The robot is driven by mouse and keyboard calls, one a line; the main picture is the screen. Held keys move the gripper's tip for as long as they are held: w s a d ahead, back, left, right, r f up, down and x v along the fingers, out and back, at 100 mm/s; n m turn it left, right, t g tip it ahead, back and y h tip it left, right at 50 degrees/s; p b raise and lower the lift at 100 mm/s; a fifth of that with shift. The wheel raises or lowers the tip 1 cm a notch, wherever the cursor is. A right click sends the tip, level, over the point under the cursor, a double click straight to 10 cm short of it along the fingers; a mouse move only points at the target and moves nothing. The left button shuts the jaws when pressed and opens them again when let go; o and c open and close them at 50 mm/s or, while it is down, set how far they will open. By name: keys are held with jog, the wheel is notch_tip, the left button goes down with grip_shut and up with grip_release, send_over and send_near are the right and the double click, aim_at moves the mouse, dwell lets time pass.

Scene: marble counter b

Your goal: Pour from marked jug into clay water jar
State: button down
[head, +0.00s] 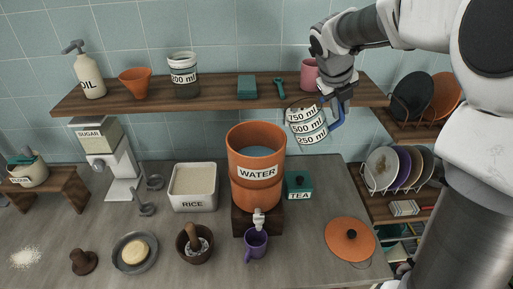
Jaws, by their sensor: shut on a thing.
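The marked jug (307,127) is white with bands reading 750 ml, 500 ml and 250 ml, and has a blue handle. My gripper (338,103) is shut on the jug by its handle side. It holds the jug tilted in the air, to the right of and above the clay water jar. The clay water jar (257,190) is orange with a WATER label, stands on a dark wooden stand and has its top open. A grey-blue surface shows inside it. The jug's contents cannot be seen. The jar's likely lid, an orange disc with a dark knob (350,240), lies on the counter at right.
A wooden shelf (215,97) behind holds an oil bottle, a 200 ml cup and a pink mug (309,72). A purple cup (256,243) stands under the jar's tap. A TEA box (298,186) and a RICE bin (193,201) flank the jar. Plate racks stand at right.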

jog(key=d+f+y+b, duration=0.1)
jog(key=f+y+b, duration=0.1)
jog(key=f, duration=0.5)
jog(key=d+f+m+y+b, duration=0.1)
jog(key=d+f+y+b, duration=0.1)
jog(key=f, duration=0.5)
jog(key=shift+d+y+b, duration=0.25)
jog(key=shift+y+b, duration=0.15)
dwell(0.6)
jog(key=shift+f, duration=0.1)
dwell(1.1)
